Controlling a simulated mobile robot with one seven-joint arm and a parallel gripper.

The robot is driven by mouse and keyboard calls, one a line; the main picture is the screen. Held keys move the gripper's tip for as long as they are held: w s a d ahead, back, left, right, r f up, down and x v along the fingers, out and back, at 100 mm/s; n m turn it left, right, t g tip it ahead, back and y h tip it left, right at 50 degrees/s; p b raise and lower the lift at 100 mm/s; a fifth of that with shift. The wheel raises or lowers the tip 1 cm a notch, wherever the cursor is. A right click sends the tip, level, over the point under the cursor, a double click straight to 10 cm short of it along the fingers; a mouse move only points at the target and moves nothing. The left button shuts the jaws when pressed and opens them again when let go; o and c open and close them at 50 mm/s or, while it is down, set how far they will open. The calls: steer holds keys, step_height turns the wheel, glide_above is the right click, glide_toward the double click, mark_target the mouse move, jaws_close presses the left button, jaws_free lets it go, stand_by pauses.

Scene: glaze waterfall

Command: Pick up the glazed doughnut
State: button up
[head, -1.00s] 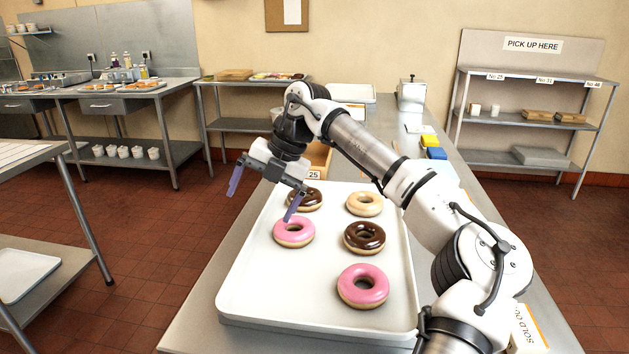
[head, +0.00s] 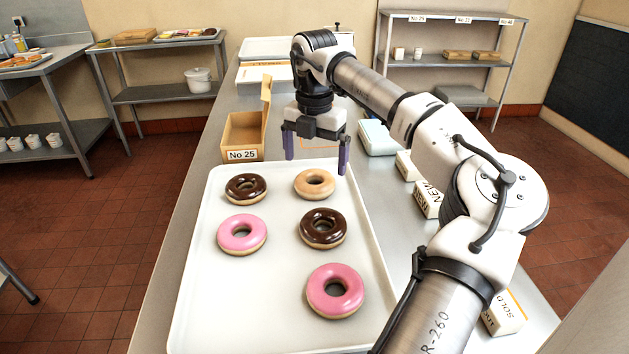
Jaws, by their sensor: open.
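Several ring doughnuts sit on a white tray (head: 205,300) on the steel counter. A tan doughnut with a pale shiny glaze (head: 315,182) lies at the back right. Chocolate doughnuts lie at the back left (head: 246,187) and middle right (head: 323,228). Pink doughnuts lie at the left (head: 242,235) and front right (head: 335,290). My gripper (head: 316,158) is open and empty, pointing down with its purple fingers apart. In the picture it is just above the tan doughnut; its exact height and depth are hard to judge.
An open cardboard box marked No 25 (head: 245,132) stands behind the tray. The tray's left front is bare.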

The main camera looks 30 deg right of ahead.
mark_target(315, 177)
steer(key=shift+w+d+f+p, duration=0.2)
steer(key=shift+f+p, duration=0.35)
steer(key=shift+f, duration=1.05)
steer(key=shift+w+d+f+p, duration=0.15)
steer(key=shift+f+p, duration=0.35)
steer(key=shift+f, duration=1.1)
steer(key=shift+a, duration=0.1)
steer(key=c, duration=0.9)
